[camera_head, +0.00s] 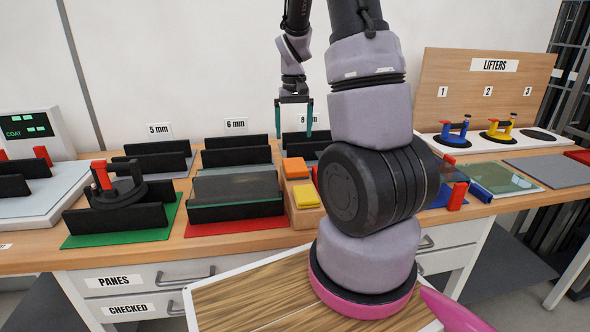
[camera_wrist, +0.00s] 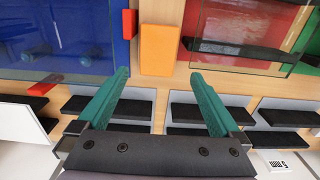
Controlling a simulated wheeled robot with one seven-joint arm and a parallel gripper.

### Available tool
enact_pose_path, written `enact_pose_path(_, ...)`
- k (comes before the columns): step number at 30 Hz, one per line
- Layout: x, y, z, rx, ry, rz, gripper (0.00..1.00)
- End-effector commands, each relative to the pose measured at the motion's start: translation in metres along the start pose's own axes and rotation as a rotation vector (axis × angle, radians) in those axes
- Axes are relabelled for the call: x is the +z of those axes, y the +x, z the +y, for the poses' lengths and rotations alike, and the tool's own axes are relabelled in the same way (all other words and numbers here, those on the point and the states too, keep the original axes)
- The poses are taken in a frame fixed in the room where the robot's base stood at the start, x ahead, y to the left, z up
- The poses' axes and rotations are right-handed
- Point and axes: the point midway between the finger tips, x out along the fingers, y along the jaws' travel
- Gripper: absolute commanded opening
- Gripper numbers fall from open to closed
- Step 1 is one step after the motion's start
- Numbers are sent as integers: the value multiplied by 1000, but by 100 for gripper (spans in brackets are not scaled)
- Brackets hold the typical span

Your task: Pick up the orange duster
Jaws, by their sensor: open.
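The orange duster (camera_head: 295,168) lies on a small wooden stand (camera_head: 308,218) near the middle of the workbench, with a yellow duster (camera_head: 305,195) just in front of it. In the wrist view the orange duster (camera_wrist: 160,52) shows as a plain orange block, a little beyond the gap between my fingertips. My gripper (camera_head: 294,132) is open and empty, above the back of the bench and apart from the duster. Its two teal fingers (camera_wrist: 160,80) are spread wider than the duster. My own arm hides part of the bench to the right of the stand.
A glass pane in a black rack on a red mat (camera_head: 235,227) stands left of the dusters. Further left, a black lifter with a red handle (camera_head: 102,177) sits on a green mat's rack. Black slotted racks (camera_head: 236,150) line the back. Blue and yellow lifters (camera_head: 498,127) stand right.

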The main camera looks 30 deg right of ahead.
Motion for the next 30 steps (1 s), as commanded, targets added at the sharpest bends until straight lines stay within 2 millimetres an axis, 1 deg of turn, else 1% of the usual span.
enact_pose_path(7, 1, 39, 1, 2, 1, -7, 100)
enact_pose_path(9, 0, 47, 2, 2, 1, -5, 100)
enact_pose_path(14, 0, 58, 2, 2, 2, -5, 100)
enact_pose_path(16, 1, 66, 2, 2, 1, -5, 100)
enact_pose_path(21, 0, 93, 4, 2, 1, -7, 100)
enact_pose_path(25, 0, 105, 4, 1, 1, -4, 100)
enact_pose_path(30, -1, 107, 4, 1, 0, -1, 100)
